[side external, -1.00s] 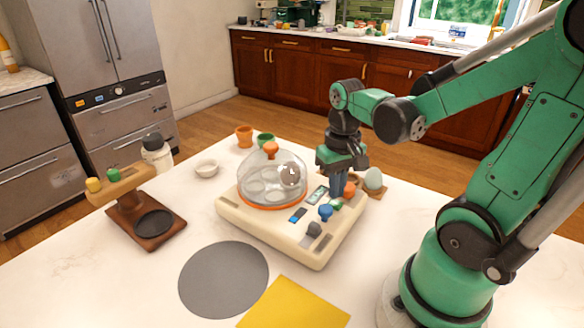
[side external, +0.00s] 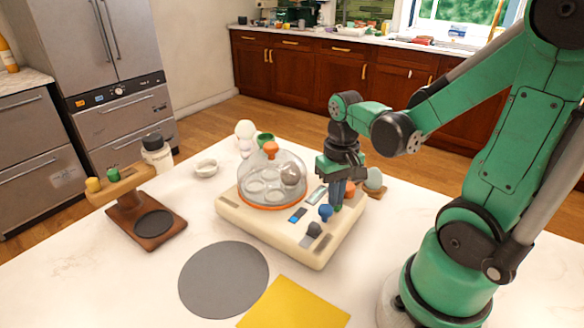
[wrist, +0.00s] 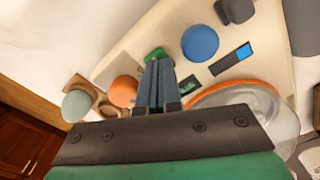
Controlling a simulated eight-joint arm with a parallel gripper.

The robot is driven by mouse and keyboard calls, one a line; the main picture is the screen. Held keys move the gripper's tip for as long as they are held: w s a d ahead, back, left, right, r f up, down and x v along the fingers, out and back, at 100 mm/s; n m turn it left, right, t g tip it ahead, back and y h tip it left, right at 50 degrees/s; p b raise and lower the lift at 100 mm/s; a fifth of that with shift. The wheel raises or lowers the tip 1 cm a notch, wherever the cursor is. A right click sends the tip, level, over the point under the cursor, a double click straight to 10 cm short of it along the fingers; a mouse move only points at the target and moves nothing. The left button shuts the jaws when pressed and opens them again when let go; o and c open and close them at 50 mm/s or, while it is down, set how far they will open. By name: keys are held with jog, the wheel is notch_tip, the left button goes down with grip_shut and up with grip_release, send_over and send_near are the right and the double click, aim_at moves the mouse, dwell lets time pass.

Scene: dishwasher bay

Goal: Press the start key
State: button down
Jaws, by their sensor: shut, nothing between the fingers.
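The cream cooker (side external: 270,236) stands on the white counter with a clear dome and several control parts along its right side. A green key (wrist: 155,53) shows just beyond my fingertips in the wrist view; no label is readable on it. My gripper (side external: 338,204) points down over this end of the panel, shut and empty. Its paired fingers (wrist: 157,64) overlap the near edge of the green key in the wrist view. I cannot tell whether they touch it. In the side view the fingers mostly hide the key.
A blue knob (side external: 326,212), a grey knob (side external: 313,230) and a blue-lit switch (side external: 298,215) sit close by. An orange round part (wrist: 123,91) and a pale egg (wrist: 76,105) lie beside the fingers. Pale rounded blobs (side external: 245,131) show behind the dome.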

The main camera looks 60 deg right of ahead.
jog(key=shift+r, duration=1.25)
notch_tip(320, 180, up, 15)
dwell(0.6)
jog(key=shift+f, duration=0.1)
jog(key=w+a+f+n+t, duration=0.5)
jog(key=a+f+n+t, duration=0.1)
jog(key=a+f, duration=0.3)
jog(key=shift+a+f+t, duration=0.2)
jog(key=shift+f+t, duration=0.05)
jog(key=shift+t, duration=0.35)
